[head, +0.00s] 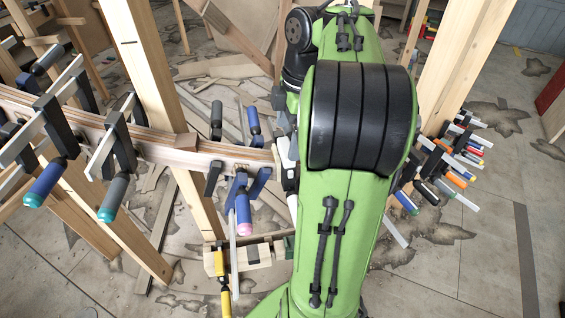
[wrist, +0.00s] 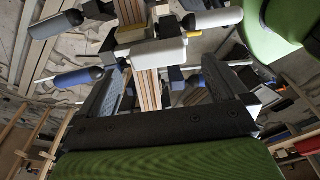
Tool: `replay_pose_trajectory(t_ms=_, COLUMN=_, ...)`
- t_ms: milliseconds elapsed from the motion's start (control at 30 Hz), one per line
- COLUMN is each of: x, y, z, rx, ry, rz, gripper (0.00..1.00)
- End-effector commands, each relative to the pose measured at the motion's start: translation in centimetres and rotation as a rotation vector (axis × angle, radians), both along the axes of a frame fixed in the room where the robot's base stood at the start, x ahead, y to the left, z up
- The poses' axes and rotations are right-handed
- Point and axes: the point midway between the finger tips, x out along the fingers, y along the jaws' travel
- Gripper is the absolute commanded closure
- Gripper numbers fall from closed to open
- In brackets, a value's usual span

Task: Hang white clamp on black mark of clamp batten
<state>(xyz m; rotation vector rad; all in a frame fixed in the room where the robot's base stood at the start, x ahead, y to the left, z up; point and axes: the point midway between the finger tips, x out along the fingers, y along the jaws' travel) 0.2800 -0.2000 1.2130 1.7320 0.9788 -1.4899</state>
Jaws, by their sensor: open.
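In the wrist view my gripper (wrist: 158,88) is open, with its two dark fingers on either side of the laminated stringer (wrist: 151,96). A white-handled clamp (wrist: 158,53) lies across the stringer just beyond the fingertips; I see no grip on it. In the head view my green arm hides most of the gripper, and a white handle (head: 293,206) shows at the arm's left edge beside the stringer's end (head: 215,157). The clamp batten (head: 265,262), a short wooden bar with black marks, is low in the head view. A yellow clamp (head: 221,268) hangs at its left part.
Several clamps with blue and grey handles sit along the stringer (head: 172,150). Wooden posts (head: 150,80) stand at left, and another post (head: 465,65) at right. More clamps (head: 450,165) hang at right behind my arm. The right floor is fairly open.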

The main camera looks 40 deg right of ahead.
Motion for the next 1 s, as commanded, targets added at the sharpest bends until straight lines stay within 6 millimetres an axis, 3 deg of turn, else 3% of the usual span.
replay_pose_trajectory(t_ms=33, x=0.1, y=0.1, z=-1.8, rx=0.002, ry=0.002, rz=0.001, gripper=0.0)
replay_pose_trajectory(t_ms=167, x=0.4, y=0.3, z=-3.7, rx=0.002, ry=0.001, rz=0.001, gripper=0.0)
replay_pose_trajectory(t_ms=433, x=0.4, y=0.3, z=-3.7, rx=0.0, ry=0.001, rz=0.001, gripper=0.0)
replay_pose_trajectory(t_ms=1000, x=0.4, y=0.3, z=-3.7, rx=0.001, ry=0.0, rz=0.001, gripper=0.85)
